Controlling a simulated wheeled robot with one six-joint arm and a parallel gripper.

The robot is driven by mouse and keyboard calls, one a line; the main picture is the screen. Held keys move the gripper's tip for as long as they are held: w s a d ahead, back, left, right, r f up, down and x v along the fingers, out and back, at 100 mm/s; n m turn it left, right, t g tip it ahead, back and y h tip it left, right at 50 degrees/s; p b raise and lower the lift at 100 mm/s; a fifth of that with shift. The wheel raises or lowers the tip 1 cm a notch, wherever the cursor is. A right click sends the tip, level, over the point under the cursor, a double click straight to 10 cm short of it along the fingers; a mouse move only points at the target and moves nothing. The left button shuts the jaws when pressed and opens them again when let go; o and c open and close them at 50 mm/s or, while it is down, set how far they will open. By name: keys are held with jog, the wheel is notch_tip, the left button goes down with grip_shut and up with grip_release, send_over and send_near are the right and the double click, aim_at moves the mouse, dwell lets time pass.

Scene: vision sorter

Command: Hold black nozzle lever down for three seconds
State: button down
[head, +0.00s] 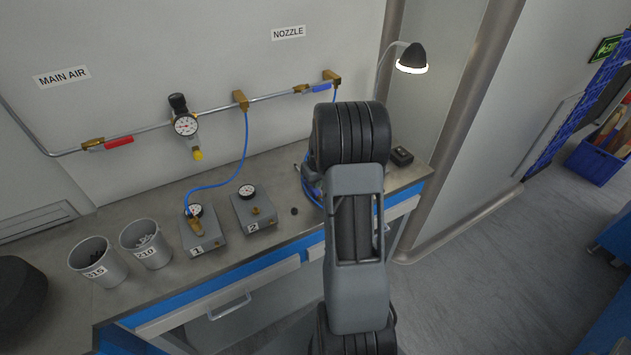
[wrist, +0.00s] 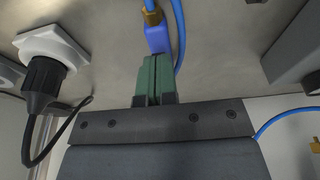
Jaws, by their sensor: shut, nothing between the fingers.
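My gripper (wrist: 155,62) shows in the wrist view with its green fingertips together and nothing between them. The tips are at the end of a blue block-like part (wrist: 158,38), which has a brass fitting (wrist: 152,16) beyond it; I cannot tell whether they touch it. It may be the nozzle body. I cannot make out a black lever in either view. In the head view my arm hides the gripper and part of the bench. A blue hose (head: 311,186) lies on the bench, partly behind my arm. The NOZZLE label (head: 288,33) is on the wall.
A black plug (wrist: 45,80) sits in a white socket (wrist: 52,42), left of the fingers. A grey box edge (wrist: 296,48) is at right. On the bench (head: 275,229) stand grey boxes 1 (head: 203,238) and 2 (head: 254,212), and two cups. A lamp (head: 411,57) is at right.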

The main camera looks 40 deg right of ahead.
jog(key=shift+f, duration=0.15)
jog(key=shift+s+f+b, duration=0.15)
jog(key=shift+f+b, duration=0.55)
jog(key=shift+b, duration=0.25)
jog(key=shift+r, duration=0.25)
dwell(2.8)
jog(key=shift+r+p, duration=0.6)
jog(key=shift+r, duration=0.15)
jog(key=shift+r, duration=0.35)
jog(key=r+p, duration=0.2)
jog(key=r, duration=0.1)
jog(key=r+p, duration=0.1)
jog(key=shift+w+r, duration=0.15)
jog(key=shift+w, duration=0.15)
jog(key=b+v, duration=0.2)
jog(key=v, duration=0.7)
